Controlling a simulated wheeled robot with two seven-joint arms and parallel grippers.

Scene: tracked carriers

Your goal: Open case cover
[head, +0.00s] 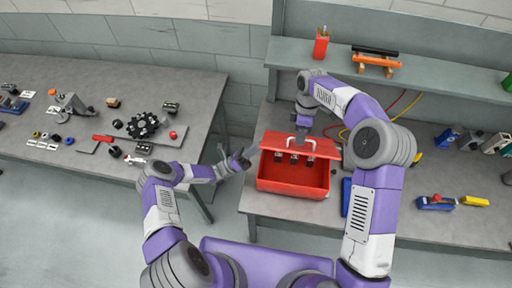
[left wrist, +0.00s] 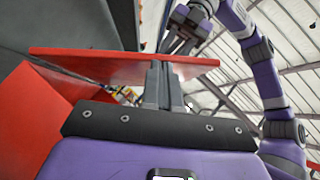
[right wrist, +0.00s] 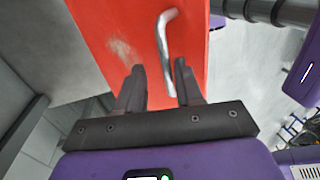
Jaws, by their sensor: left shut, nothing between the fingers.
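The red case (head: 318,187) stands on the right-hand bench. Its cover (head: 325,147) is partly raised, with a light curved handle (head: 303,141) and dark latches along it. In the left wrist view a gap shows between the cover (left wrist: 85,65) and the case body (left wrist: 35,115). My left gripper (head: 246,156) is shut and empty at the left end of the case. Its fingertips (left wrist: 158,68) are at the cover's edge; contact is unclear. My right gripper (right wrist: 160,75) is open over the cover, its fingers near the handle (right wrist: 163,50), not closed on it.
A shelf (head: 430,80) behind the case holds a red holder (head: 321,45) and an orange rack (head: 375,62). Blue tools (head: 436,202) lie to the case's right. The left bench (head: 60,165) carries many small parts. A floor gap separates the benches.

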